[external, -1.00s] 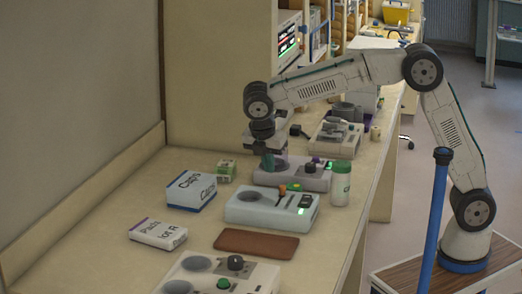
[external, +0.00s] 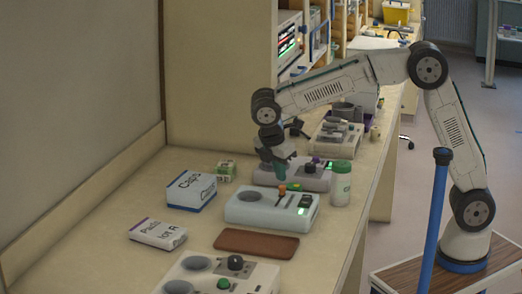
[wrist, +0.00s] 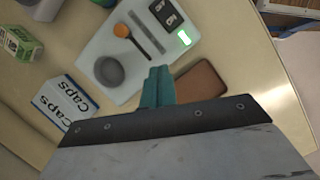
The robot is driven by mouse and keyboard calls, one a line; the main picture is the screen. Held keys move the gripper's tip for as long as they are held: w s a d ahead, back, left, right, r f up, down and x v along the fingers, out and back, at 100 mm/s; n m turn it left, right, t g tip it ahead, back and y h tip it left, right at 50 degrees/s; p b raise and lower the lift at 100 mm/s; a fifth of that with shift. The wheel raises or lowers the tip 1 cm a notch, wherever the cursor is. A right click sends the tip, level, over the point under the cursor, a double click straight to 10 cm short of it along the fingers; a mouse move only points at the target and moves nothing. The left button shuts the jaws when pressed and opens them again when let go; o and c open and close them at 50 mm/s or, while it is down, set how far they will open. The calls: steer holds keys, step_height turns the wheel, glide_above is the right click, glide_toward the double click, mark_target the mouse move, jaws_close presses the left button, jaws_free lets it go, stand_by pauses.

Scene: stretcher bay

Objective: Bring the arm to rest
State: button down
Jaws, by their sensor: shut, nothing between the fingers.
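My gripper (external: 281,172) hangs from the arm over the counter, above the far edge of the pale device with the orange knob (external: 272,206). Its teal fingers are shut with nothing between them; they also show closed together in the wrist view (wrist: 158,85). The arm is bent, reaching left from my base with its wrist pointing down. In the wrist view the fingers overlap the lower edge of the pale device (wrist: 100,45), which has a round grey recess, an orange knob and a lit green display. Whether the fingertips touch anything cannot be told.
A lilac device (external: 312,178) and a white-green bottle (external: 341,183) stand close by. A Caps box (external: 191,190), a small green box (external: 226,171), a white pads box (external: 157,234), a brown pad (external: 256,244) and a front device (external: 215,275) lie around.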

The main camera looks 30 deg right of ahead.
steer(key=s+d+r+m+g+y, duration=0.15)
steer(key=d+m, duration=0.45)
steer(key=d, duration=0.7)
steer(key=s+d+r+m, duration=0.1)
steer(key=s+d+m, duration=0.35)
steer(key=d, duration=0.95)
steer(key=s+d+m+t+y, duration=0.1)
steer(key=s+d+m, duration=0.4)
steer(key=d, duration=0.3)
steer(key=s+d+m, duration=0.5)
steer(key=d, duration=0.4)
steer(key=shift+s+f+m+t+y, duration=0.15)
steer(key=shift+f+m+t+y, duration=0.2)
steer(key=shift+f, duration=0.1)
